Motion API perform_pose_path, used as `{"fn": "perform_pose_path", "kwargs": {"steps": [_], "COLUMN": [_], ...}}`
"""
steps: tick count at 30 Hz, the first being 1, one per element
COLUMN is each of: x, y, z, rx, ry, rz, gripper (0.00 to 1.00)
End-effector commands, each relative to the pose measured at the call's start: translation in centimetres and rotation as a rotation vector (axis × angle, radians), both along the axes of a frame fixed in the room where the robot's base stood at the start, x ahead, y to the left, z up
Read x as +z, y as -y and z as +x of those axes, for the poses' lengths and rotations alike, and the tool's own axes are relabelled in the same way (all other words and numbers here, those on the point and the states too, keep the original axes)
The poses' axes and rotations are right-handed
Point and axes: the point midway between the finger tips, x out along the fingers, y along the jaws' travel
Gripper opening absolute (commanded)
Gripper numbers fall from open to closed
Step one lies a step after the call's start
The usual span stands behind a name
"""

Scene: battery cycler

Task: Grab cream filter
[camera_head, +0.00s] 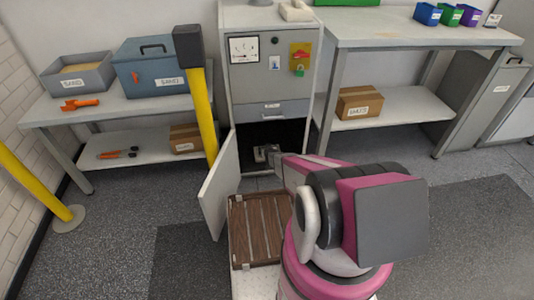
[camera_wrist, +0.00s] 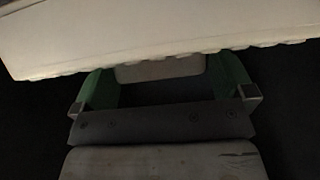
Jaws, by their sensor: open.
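A large cream piece with a scalloped lower edge, which looks like the cream filter (camera_wrist: 150,35), fills the top of the wrist view. My gripper (camera_wrist: 162,80) is open, its green fingers spread left and right below that edge. Their upper ends pass out of sight behind the cream piece. A paler block (camera_wrist: 160,70) shows between the fingers; I cannot tell whether it belongs to the filter. In the head view my gripper (camera_head: 266,153) is inside the dark lower compartment (camera_head: 285,133) of the grey cabinet (camera_head: 264,85). The filter cannot be made out there.
The cabinet door (camera_head: 220,185) stands open to the left of my arm. A brown slatted tray (camera_head: 240,232) lies in front of the compartment. A yellow post (camera_head: 203,115) stands just left of the cabinet. Benches (camera_head: 122,103) (camera_head: 405,30) flank it. A cream object (camera_head: 296,11) sits on top.

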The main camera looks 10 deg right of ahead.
Motion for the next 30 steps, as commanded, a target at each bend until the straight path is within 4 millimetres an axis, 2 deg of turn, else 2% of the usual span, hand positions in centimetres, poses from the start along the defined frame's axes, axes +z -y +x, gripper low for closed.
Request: {"fn": "perform_pose_path", "kwargs": {"steps": [2, 3, 5, 6, 7, 16, 20, 26, 30], "x": [0.0, 0.0, 0.0, 0.0, 0.0, 0.2, 0.9, 3.7, 6.4], "y": [0.0, 0.0, 0.0, 0.0, 0.0, 0.0, 0.0, 0.0, 0.0], "z": [0.0, 0.0, 0.0, 0.0, 0.0, 0.0, -0.1, -0.2, -0.2], "rx": [0.0, 0.0, 0.0, 0.0, 0.0, 0.0, 0.0, 0.0, 0.0], "ry": [0.0, 0.0, 0.0, 0.0, 0.0, 0.001, 0.001, 0.002, 0.002], "rz": [0.0, 0.0, 0.0, 0.0, 0.0, 0.0, 0.0, 0.0, 0.0], "gripper": [1.0, 0.94, 0.74, 0.61, 0.53, 0.53, 0.53, 0.53, 0.53]}}
